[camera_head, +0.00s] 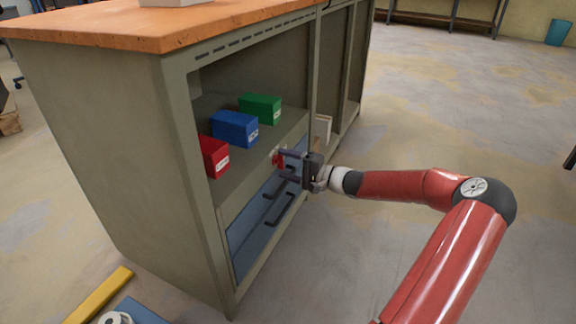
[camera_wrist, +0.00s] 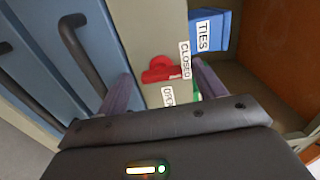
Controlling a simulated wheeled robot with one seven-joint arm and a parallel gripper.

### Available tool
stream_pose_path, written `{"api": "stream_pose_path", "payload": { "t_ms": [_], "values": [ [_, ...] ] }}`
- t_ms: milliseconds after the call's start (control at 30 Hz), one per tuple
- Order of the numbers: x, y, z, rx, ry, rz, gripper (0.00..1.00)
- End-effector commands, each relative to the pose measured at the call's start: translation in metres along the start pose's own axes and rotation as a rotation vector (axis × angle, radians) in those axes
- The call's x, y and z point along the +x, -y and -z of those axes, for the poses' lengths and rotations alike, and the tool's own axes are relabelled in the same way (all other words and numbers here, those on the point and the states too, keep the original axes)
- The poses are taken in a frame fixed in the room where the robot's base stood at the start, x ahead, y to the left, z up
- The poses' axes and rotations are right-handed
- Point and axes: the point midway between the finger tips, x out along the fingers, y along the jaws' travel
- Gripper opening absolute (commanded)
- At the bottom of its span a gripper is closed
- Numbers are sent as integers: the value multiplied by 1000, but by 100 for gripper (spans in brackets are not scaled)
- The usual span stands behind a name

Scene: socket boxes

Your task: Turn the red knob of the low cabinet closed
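The red knob (camera_wrist: 160,71) sits on the pale front strip of the low cabinet (camera_head: 120,150). White labels reading CLOSED (camera_wrist: 185,60) and OPEN (camera_wrist: 168,96) are beside it; the OPEN label is partly hidden by my gripper. The knob's red bar lies roughly across the wrist picture, its right end near the CLOSED label. My gripper (camera_head: 282,164) is at the cabinet front, fingers apart, one on each side of the knob in the wrist view. I see gaps between knob and fingers there. In the head view, the knob (camera_head: 277,158) is small and partly hidden.
Red (camera_head: 213,157), blue (camera_head: 235,129) and green (camera_head: 260,108) boxes stand on the shelf above the knob. Blue drawers with dark handles (camera_head: 288,208) are below it. A yellow bar (camera_head: 98,296) lies on the floor at front left.

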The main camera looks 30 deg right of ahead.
Motion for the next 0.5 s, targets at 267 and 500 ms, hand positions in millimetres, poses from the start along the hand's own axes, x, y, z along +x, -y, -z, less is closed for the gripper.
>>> {"api": "stream_pose_path", "payload": {
  "t_ms": [267, 500],
  "values": [
    [-1, 1, 0, 1, -1, 1, 69],
    [-31, 2, 1, 1, -5, -1, 69]
  ]
}}
